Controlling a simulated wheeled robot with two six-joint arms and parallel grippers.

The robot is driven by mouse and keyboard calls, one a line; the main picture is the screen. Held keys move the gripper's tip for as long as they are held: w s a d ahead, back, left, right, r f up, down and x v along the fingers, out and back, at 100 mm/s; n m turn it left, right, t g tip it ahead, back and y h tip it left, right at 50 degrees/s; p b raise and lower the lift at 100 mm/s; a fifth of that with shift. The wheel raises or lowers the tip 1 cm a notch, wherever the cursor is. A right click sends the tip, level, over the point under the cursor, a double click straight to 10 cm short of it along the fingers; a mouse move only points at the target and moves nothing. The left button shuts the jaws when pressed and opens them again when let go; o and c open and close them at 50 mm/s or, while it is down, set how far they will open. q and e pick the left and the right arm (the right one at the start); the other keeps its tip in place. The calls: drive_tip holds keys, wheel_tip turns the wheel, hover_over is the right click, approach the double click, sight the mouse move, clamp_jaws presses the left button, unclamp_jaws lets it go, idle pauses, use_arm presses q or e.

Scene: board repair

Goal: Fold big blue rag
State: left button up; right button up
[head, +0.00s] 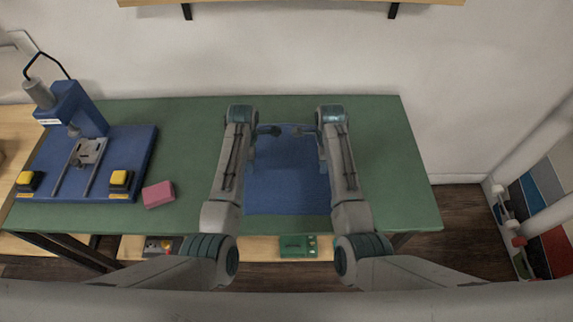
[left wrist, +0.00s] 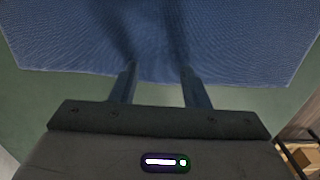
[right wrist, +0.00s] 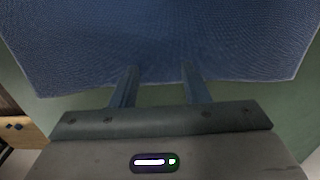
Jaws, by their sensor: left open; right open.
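The big blue rag (head: 288,178) lies spread flat on the green table between my arms, its near edge close to the table's front. My left gripper (head: 272,130) is at the rag's far edge, toward the left; my right gripper (head: 303,132) is at the same edge, toward the right. In the left wrist view, open fingers (left wrist: 157,76) reach over the edge of the rag (left wrist: 230,40). In the right wrist view, open fingers (right wrist: 158,76) also overlap the rag's edge (right wrist: 235,40). Both are empty; contact with the cloth cannot be told.
A blue press machine (head: 120,150) with yellow-topped buttons stands on the table's left. A pink block (head: 158,194) lies beside it. A green box (head: 297,246) sits on the lower shelf. The green table (head: 390,170) is clear to the right.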

use_arm(q)
drive_tip(key=shift+f, duration=0.15)
use_arm(e)
drive_tip(key=shift+f, duration=0.15)
use_arm(q)
clamp_jaws()
use_arm(e)
clamp_jaws()
